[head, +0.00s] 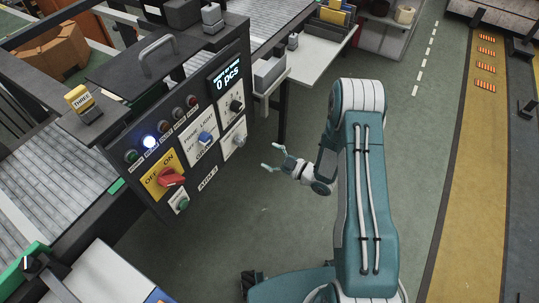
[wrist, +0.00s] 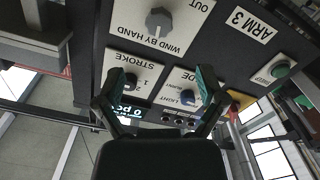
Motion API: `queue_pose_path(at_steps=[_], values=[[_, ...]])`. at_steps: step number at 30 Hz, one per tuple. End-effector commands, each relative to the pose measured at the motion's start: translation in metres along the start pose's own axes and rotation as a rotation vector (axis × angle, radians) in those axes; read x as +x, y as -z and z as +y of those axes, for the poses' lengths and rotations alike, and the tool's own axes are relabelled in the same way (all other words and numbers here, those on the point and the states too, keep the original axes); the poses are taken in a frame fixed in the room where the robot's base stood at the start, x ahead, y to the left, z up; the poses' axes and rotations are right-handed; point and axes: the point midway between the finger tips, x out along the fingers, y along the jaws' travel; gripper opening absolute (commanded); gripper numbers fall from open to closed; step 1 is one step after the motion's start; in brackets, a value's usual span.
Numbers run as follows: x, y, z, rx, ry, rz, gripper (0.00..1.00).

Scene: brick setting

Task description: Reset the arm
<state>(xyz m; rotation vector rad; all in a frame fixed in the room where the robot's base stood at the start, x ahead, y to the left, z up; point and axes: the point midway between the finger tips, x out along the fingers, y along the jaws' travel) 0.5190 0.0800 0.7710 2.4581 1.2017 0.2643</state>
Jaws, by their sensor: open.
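My gripper (head: 277,158) is at the end of my teal and white arm, in front of and to the right of the dark control panel (head: 213,75). Its two teal fingers are spread apart with nothing between them, and it touches nothing that I can see. In the wrist view my gripper (wrist: 155,85) also shows open, facing the panel, which appears upside down. The knobs labelled "STROKE" (wrist: 133,80) and "LIGHT" (wrist: 188,97) show between or near the fingers. A grey "WIND BY HAND" knob (wrist: 158,22) lies above them.
The panel carries a red switch (head: 171,177) on a yellow plate, a green button (head: 183,204), a lit lamp (head: 149,142) and a display reading "0 pcs" (head: 227,77). Roller conveyors (head: 50,160) lie left and behind. A white side table (head: 318,62) stands behind. Green floor (head: 415,130) at right is clear.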

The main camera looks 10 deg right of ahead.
Motion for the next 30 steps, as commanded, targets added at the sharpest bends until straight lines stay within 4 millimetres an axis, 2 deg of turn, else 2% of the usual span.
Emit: queue_pose_path(at_steps=[19, 23, 30], values=[[0.001, 0.002, 0.003, -0.006, -0.001, -0.009, 0.89], [0.008, 0.012, 0.025, -0.040, -0.010, -0.085, 0.89], [0.013, 0.048, 0.090, -0.097, -0.078, -0.346, 0.89]])
